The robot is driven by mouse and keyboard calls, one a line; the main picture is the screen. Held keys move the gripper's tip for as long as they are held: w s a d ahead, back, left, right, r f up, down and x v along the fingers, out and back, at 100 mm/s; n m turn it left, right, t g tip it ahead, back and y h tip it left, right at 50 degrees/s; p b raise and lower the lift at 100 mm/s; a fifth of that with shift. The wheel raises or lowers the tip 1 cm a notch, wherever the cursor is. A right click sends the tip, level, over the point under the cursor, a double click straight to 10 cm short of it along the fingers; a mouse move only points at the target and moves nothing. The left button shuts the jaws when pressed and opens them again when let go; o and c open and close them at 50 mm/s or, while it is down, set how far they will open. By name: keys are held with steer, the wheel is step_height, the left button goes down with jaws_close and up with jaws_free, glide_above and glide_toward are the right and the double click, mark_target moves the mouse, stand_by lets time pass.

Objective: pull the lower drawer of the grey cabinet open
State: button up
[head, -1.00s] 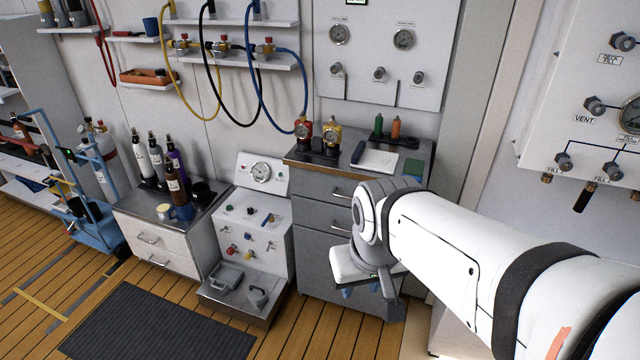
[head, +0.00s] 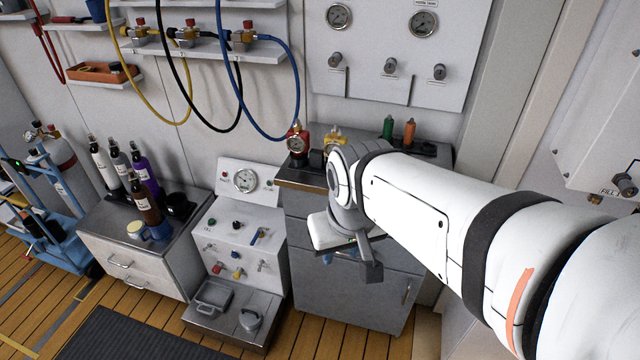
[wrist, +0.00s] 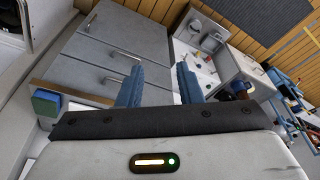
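The grey cabinet (head: 345,295) stands against the wall in the middle of the head view, partly hidden by my arm. In the wrist view the cabinet (wrist: 85,55) appears turned, its front at the upper left. The upper drawer handle (wrist: 114,80) is near my left finger, and the lower drawer handle (wrist: 126,52) lies farther out. Both drawer fronts look flush. My gripper (wrist: 158,84) is open, with two blue fingers apart and nothing between them. In the head view my gripper (head: 339,258) is in front of the cabinet; I cannot tell whether it touches.
Below the drawers is a door with an upright handle (head: 407,290). A white panel unit (head: 238,235) with a gauge stands left of the cabinet. A white drawer unit (head: 135,265) with bottles is farther left. A dark mat (head: 135,338) lies on the wooden floor.

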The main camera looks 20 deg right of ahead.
steer(key=m+t+b, duration=1)
steer(key=m+b, duration=0.2)
steer(key=b, duration=1.1)
glide_above(360, 258)
steer(key=s, duration=0.4)
step_height(360, 258, down, 34)
steer(key=f+m+y+b, duration=0.1)
steer(key=f, duration=0.1)
steer(key=s+f+m+t+b, duration=0.1)
steer(key=f+b, duration=0.1)
steer(key=f+m+t+y+b, duration=0.1)
steer(key=f, duration=0.1)
steer(key=shift+s+d+f+m+y, duration=0.2)
steer(key=shift+d+m+y, duration=0.1)
steer(key=shift+d, duration=0.1)
steer(key=shift+m+t+y, duration=0.5)
steer(key=shift+m+t, duration=0.2)
steer(key=b+x, duration=0.1)
steer(key=x, duration=0.1)
steer(key=b+x, duration=0.1)
steer(key=x, duration=0.1)
steer(key=b+x, duration=0.1)
steer(key=x, duration=0.2)
steer(key=shift+a+f, duration=0.1)
steer(key=shift+f, duration=0.3)
